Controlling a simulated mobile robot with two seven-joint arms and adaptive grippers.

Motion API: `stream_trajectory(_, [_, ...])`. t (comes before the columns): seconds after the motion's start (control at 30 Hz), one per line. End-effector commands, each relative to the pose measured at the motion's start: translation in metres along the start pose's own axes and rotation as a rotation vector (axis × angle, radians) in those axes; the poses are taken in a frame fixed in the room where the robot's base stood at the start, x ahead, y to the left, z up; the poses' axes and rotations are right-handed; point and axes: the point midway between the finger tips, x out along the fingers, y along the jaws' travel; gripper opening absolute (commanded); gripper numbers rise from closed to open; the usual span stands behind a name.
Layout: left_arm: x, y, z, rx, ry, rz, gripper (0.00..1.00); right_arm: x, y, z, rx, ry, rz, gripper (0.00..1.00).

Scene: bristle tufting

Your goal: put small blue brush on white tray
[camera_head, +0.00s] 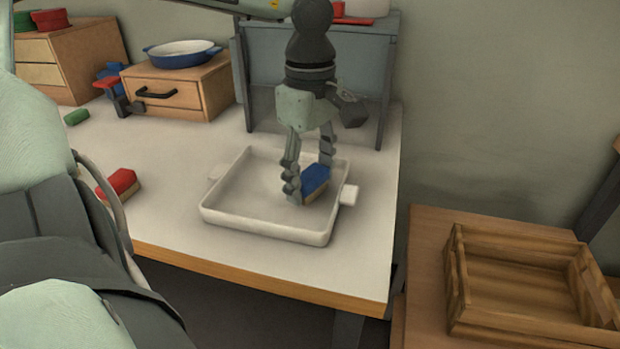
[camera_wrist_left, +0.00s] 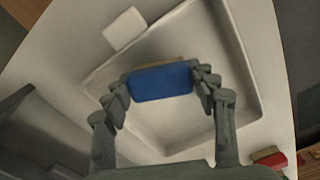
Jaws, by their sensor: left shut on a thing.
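The small blue brush (camera_head: 315,180) has a blue top and a tan underside. My left gripper (camera_head: 307,183) is shut on it, with one finger on each side, inside the outline of the white tray (camera_head: 265,229). In the left wrist view the blue brush (camera_wrist_left: 160,82) sits between the fingertips of my left gripper (camera_wrist_left: 161,88), over the tray (camera_wrist_left: 243,75). I cannot tell whether the brush touches the tray floor. My right gripper is not in view.
A red brush (camera_head: 119,184) and a green brush (camera_head: 76,117) lie on the white table left of the tray. A wooden drawer box (camera_head: 205,88) with a blue pan (camera_head: 181,54) and a grey shelf (camera_head: 320,75) stand behind. A wooden crate (camera_head: 520,327) is at the right.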

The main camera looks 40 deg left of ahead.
Motion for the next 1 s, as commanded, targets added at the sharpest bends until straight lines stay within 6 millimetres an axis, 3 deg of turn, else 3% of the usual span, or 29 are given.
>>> stream_trajectory(0.1, [0.009, 0.000, 0.000, 0.000, 0.000, 0.000, 0.31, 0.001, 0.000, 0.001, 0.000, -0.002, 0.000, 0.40])
stream_trajectory(0.6, [0.012, 0.000, 0.000, 0.000, 0.000, 0.000, 0.31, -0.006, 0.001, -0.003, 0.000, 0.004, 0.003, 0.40])
stream_trajectory(0.63, [0.011, 0.000, 0.000, 0.000, 0.000, 0.000, 0.61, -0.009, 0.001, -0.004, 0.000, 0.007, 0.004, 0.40])
stream_trajectory(0.7, [0.011, 0.000, 0.000, 0.000, 0.000, 0.000, 0.70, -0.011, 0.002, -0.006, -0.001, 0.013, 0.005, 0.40])
stream_trajectory(0.8, [0.011, 0.000, 0.000, 0.000, 0.000, 0.000, 0.78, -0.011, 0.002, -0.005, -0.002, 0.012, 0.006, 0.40])
stream_trajectory(1.0, [0.011, 0.000, 0.000, 0.000, 0.000, 0.000, 0.78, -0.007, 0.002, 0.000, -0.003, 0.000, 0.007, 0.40])
